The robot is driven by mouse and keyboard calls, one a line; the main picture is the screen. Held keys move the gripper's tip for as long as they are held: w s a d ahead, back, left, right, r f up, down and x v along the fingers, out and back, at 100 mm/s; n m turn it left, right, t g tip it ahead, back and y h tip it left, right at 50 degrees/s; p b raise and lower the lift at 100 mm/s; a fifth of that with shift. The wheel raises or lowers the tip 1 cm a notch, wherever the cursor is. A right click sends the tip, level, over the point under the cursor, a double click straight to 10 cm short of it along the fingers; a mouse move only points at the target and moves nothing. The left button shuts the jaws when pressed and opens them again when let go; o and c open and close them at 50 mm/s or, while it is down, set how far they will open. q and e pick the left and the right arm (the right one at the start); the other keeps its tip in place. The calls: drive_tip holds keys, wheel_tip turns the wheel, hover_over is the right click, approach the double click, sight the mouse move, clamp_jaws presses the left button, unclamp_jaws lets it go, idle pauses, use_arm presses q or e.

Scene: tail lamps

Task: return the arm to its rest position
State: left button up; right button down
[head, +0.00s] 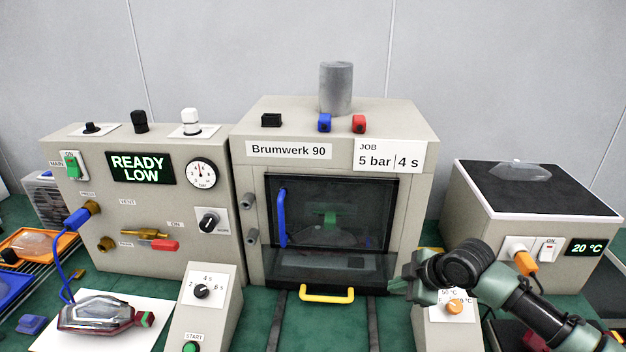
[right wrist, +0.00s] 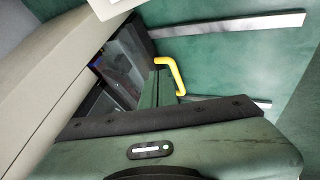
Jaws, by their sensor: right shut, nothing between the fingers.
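My right arm comes in from the lower right in the head view. Its green gripper (head: 400,285) is shut and empty, in front of the lower right corner of the Brumwerk 90 machine (head: 415,200) and beside the small control box with an orange knob (head: 454,308). In the right wrist view, the machine's yellow handle (right wrist: 172,74) shows close beyond the green gripper parts. I cannot tell whether the gripper touches the machine. My left gripper is not in view.
The machine's yellow drawer handle (head: 327,293) and blue door handle (head: 281,218) stick out at the front. A heater box (head: 535,215) reading 20 °C stands at right. A clear-and-red lamp (head: 100,315) with a blue hose lies on a white sheet at left. Dark rails cross the green table.

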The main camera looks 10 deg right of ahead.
drive_tip(key=s+a+f+m, duration=0.1)
drive_tip(key=s+a+f, duration=0.2)
drive_tip(key=s+a, duration=0.1)
drive_tip(key=s+a+f+m+g, duration=0.1)
drive_tip(key=s+a+f, duration=0.2)
drive_tip(key=s, duration=0.3)
drive_tip(key=s+a+f+m, duration=0.1)
drive_tip(key=s+a+f, duration=0.2)
drive_tip(key=s+a, duration=0.2)
drive_tip(key=shift+s+a+g, duration=0.25)
drive_tip(key=shift+a+g, duration=0.15)
drive_tip(key=shift+a, duration=0.15)
drive_tip(key=s+d+m+g+h, duration=0.25)
drive_tip(key=s+m, duration=0.65)
drive_tip(key=s, duration=0.7)
wheel_tip(320, 180, down, 27)
drive_tip(key=s+b, duration=0.1)
drive_tip(key=s+d+f, duration=0.1)
drive_tip(key=s+f, duration=0.7)
drive_tip(key=s+d+f+n+g+b, duration=0.1)
drive_tip(key=s+d+f, duration=0.1)
drive_tip(key=s+f, duration=0.7)
drive_tip(key=shift+s+d+f, duration=0.25)
drive_tip(key=shift+d+f, duration=0.05)
